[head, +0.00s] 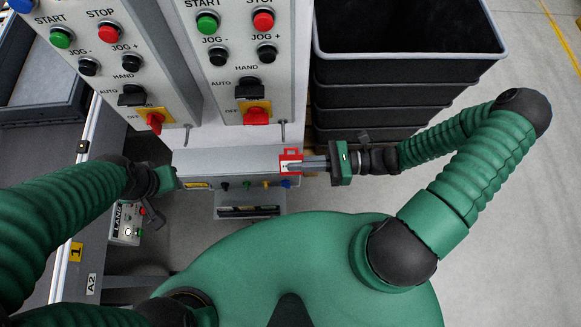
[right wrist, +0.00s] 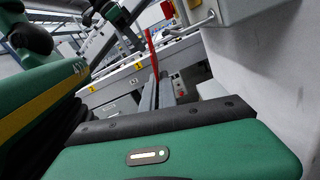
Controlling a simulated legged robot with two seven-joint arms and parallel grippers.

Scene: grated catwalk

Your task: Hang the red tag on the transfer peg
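The red tag (head: 291,155), with a white face, is at the fingertips of my right gripper (head: 305,164), in front of the lower edge of the right control panel. In the right wrist view the tag (right wrist: 152,48) shows nearly edge-on, upright between the grey fingers (right wrist: 158,92). One thin metal peg (head: 283,129) sticks out under the right panel, close to the tag but apart from it in the picture. A similar peg (head: 187,130) is under the left panel. No label tells which is the transfer peg. My left gripper (head: 168,180) is small and partly hidden at the left.
The left panel (head: 113,60) and right panel (head: 233,60) carry buttons and red-yellow switches. A grey ledge (head: 215,160) with several coloured plugs lies below. Stacked black crates (head: 400,75) stand to the right. A grey pendant box (head: 127,222) is at lower left. Floor at right is clear.

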